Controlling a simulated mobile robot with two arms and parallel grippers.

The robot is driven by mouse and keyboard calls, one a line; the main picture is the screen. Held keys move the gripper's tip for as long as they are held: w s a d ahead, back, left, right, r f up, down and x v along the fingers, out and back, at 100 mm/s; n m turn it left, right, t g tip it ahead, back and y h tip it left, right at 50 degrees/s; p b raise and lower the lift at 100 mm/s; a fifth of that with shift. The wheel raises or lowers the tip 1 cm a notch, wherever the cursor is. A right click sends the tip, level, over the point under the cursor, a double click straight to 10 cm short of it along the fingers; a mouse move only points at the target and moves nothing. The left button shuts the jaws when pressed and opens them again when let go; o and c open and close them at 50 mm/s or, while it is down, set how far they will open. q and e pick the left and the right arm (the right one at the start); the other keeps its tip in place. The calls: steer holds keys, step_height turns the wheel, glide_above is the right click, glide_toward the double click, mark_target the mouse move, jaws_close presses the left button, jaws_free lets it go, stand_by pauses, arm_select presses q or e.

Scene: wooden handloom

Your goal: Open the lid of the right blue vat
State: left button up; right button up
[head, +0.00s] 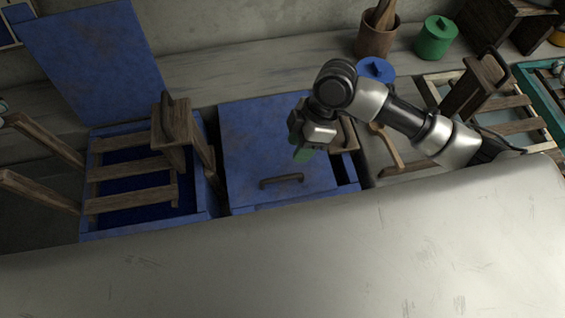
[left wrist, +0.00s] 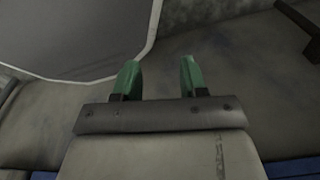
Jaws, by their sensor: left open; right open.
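The right blue vat (head: 352,188) has a worn blue lid (head: 255,140) lying over most of its top. A dark gap and some wood show at its right side. A brown handle (head: 282,181) sits near the lid's front edge. My right gripper (head: 303,155) is open and empty, with green fingertips, above the lid's right part and behind the handle. It appears apart from both and hides part of the lid. My left gripper (left wrist: 158,80) is open and empty in the left wrist view, over a grey surface.
The left blue vat (head: 88,225) stands open, its lid (head: 95,60) raised behind it and wooden slats (head: 130,168) across it. A wooden cup (head: 375,40), a green pot (head: 436,38) and a blue pot (head: 376,69) stand behind. A pale, scratched surface (head: 300,260) fills the front.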

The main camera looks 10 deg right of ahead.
glide_above(282, 177)
steer(key=w+d, duration=0.1)
steer(key=d, duration=0.1)
step_height(282, 177, down, 4)
steer(key=x, duration=0.4)
steer(key=shift+w+d+f, duration=0.15)
steer(key=shift+d, duration=0.05)
steer(key=shift+a+f, duration=0.2)
steer(key=shift+f, duration=0.3)
arm_select(q)
steer(key=shift+s+r, duration=0.15)
steer(key=shift+s, duration=0.3)
steer(key=shift+a, duration=0.15)
arm_select(e)
jaws_close()
